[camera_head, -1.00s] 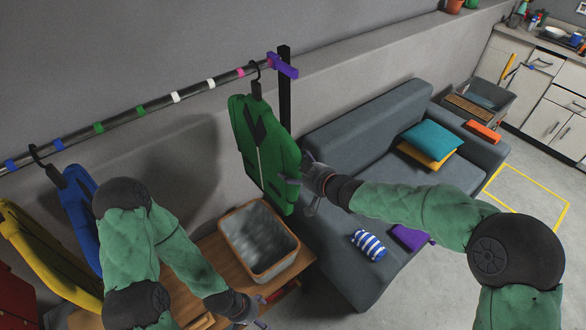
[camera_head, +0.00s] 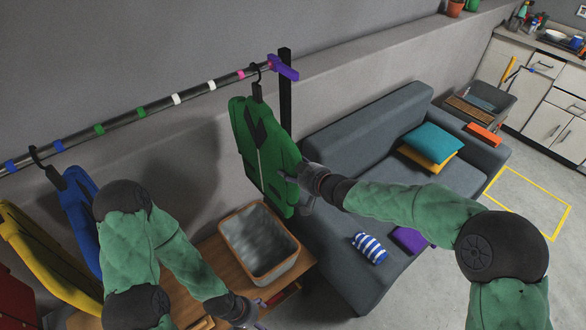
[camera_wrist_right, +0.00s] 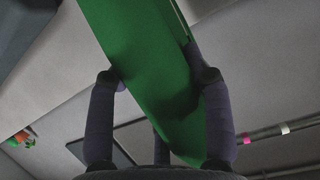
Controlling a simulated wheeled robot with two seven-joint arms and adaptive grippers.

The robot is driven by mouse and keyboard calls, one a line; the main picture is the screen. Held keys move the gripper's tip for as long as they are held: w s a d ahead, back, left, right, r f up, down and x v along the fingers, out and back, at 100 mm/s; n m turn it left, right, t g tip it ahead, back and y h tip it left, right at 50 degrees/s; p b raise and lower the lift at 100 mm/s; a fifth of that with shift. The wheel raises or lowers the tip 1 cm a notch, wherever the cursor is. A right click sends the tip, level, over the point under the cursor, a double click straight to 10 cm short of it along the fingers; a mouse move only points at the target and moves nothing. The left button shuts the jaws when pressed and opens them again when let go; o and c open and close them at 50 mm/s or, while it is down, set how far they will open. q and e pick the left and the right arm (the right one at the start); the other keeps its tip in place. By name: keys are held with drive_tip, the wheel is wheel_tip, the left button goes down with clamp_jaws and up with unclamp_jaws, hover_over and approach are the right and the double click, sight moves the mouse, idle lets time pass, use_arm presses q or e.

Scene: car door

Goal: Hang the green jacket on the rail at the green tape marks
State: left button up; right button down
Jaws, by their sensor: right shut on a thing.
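The green jacket (camera_head: 262,150) hangs from a dark hanger at the far right end of the rail (camera_head: 120,117), between the pink tape and the purple end clamp. Two green tape marks (camera_head: 99,129) (camera_head: 140,111) sit further left on the rail, with bare rail at them. My right gripper (camera_head: 296,190) is shut on the jacket's lower right edge. In the right wrist view the green cloth (camera_wrist_right: 150,75) runs between its fingers (camera_wrist_right: 163,90). My left gripper (camera_head: 261,314) is low, in front of the basket, away from the jacket; its fingers are too small to judge.
Blue (camera_head: 80,215) and yellow (camera_head: 45,250) jackets hang at the left. A black post (camera_head: 286,115) stands behind the green jacket's right side. A basket (camera_head: 287,277) on a wooden bench and a grey sofa (camera_head: 345,130) are below. White tape (camera_head: 176,99) marks the rail between green and pink.

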drive_tip(key=shift+r, duration=0.45)
drive_tip(key=shift+w+r, duration=0.1)
drive_tip(key=shift+f, duration=0.2)
drive_tip(key=shift+f, duration=0.2)
drive_tip(key=shift+c, duration=2.2)
unclamp_jaws()
drive_tip(key=shift+f, duration=0.2)
drive_tip(key=v, duration=1.2)
